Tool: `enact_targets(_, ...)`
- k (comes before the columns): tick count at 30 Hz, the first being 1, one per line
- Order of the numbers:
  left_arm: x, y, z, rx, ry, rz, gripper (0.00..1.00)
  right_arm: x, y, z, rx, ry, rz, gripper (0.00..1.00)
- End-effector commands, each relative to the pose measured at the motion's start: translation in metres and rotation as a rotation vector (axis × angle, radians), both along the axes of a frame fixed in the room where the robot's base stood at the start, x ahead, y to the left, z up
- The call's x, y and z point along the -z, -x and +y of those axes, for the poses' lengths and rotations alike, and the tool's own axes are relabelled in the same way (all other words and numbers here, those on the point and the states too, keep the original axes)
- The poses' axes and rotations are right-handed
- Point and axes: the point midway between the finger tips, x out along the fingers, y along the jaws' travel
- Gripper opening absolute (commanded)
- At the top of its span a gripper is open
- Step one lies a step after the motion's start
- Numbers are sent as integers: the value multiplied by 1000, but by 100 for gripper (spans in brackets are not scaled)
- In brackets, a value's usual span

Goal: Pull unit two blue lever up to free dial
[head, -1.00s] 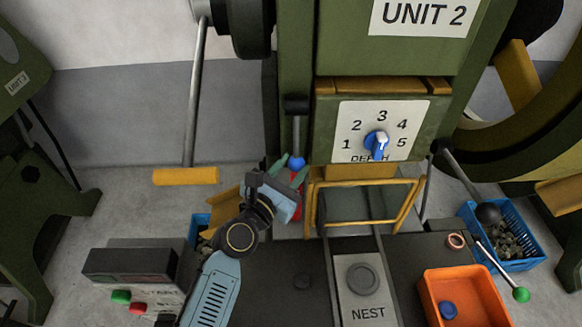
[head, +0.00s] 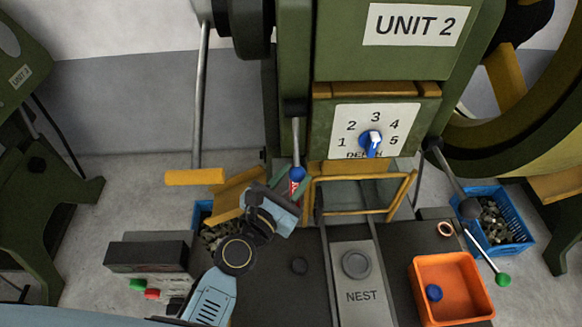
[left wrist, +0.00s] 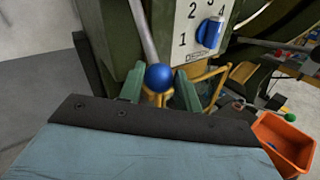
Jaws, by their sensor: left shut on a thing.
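The blue-knobbed lever (head: 297,145) hangs down from a dark pivot on the left of the green unit two press (head: 410,70). Its blue ball (head: 298,174) is at the bottom end. My left gripper (head: 291,182) is shut on the ball; in the left wrist view the ball (left wrist: 159,77) sits between the two green fingertips. The blue dial (head: 371,142) is on the white numbered plate, to the right of the lever, and also shows in the left wrist view (left wrist: 210,33). My right gripper is not in view.
A yellow guard frame (head: 405,196) stands right of the gripper. A yellow-handled bar (head: 195,177) hangs at left. The nest block (head: 362,285), an orange bin (head: 455,310) and a black-knobbed lever (head: 455,185) are to the right. A control box (head: 150,252) is lower left.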

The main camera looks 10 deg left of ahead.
Motion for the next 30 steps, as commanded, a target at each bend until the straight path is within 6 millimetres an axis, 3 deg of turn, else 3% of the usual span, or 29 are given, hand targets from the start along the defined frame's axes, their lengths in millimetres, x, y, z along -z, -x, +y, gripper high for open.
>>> enact_targets(1, -16, -1, 0, -7, 8, -21, 0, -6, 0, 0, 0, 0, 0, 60)
enact_targets(4, -20, 2, -1, -8, 8, -22, 0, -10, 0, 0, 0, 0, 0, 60)
enact_targets(23, -24, 5, 0, -12, 9, -25, 0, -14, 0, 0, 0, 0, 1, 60)
enact_targets(24, -24, 5, 0, -12, 9, -24, 39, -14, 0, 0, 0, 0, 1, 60)
enact_targets(28, -21, 6, 0, -10, 7, -20, 55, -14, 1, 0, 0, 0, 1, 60)
enact_targets(30, -20, 7, -1, -9, 6, -18, 55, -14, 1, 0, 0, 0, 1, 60)
